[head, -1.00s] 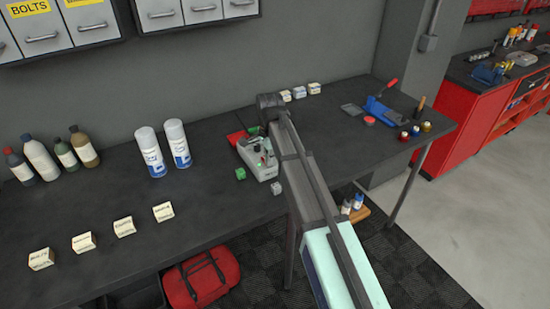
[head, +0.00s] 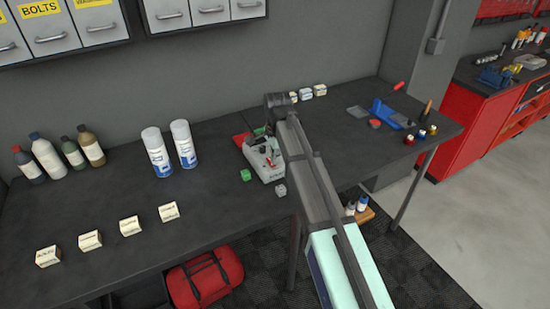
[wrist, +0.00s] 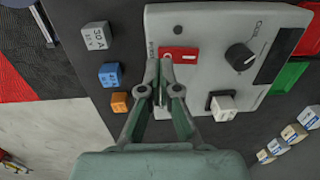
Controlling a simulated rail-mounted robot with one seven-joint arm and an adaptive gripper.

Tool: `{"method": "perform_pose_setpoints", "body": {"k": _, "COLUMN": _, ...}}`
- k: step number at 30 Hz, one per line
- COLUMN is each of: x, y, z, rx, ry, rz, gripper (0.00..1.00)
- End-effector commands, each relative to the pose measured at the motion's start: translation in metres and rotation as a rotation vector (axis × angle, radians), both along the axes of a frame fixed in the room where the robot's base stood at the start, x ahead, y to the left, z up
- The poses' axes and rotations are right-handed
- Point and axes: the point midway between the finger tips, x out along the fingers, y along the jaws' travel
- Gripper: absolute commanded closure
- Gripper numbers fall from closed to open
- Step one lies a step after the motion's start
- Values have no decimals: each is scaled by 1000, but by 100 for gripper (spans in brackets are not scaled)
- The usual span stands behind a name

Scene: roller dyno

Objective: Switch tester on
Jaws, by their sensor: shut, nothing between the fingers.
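The tester (head: 262,162) is a light grey box on the dark bench; its panel (wrist: 205,85) fills the middle of the wrist view. A red rocker switch (wrist: 180,55) with white marks sits near the panel's left part. A black knob (wrist: 240,56) and a dark display (wrist: 274,56) are to its right. A pale block (wrist: 222,104) stands in a dark slot below the knob. In the head view my arm partly hides the tester.
Beside the tester lie a green cube (head: 246,175) and a grey cube (head: 280,190). The wrist view shows a blue block (wrist: 110,75) and an orange block (wrist: 119,102) left of the panel. Two spray cans (head: 157,153) stand further left, with bottles and small boxes beyond.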

Motion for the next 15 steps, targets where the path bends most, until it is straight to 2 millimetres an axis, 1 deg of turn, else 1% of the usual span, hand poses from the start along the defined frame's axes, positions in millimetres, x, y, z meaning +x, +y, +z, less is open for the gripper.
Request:
{"method": "perform_pose_setpoints", "body": {"k": 5, "x": 0, "y": 0, "z": 2, "rx": 0, "ry": 0, "rz": 0, "gripper": 100}}
{"method": "perform_pose_setpoints", "body": {"k": 8, "x": -1, "y": -1, "z": 9, "rx": 0, "ry": 0, "rz": -1, "gripper": 100}}
{"method": "perform_pose_setpoints", "body": {"k": 11, "x": -3, "y": -3, "z": 23, "rx": 1, "ry": -1, "rz": -1, "gripper": 100}}
{"method": "perform_pose_setpoints", "body": {"k": 15, "x": -7, "y": -7, "z": 50, "rx": 1, "ry": -1, "rz": -3, "gripper": 100}}
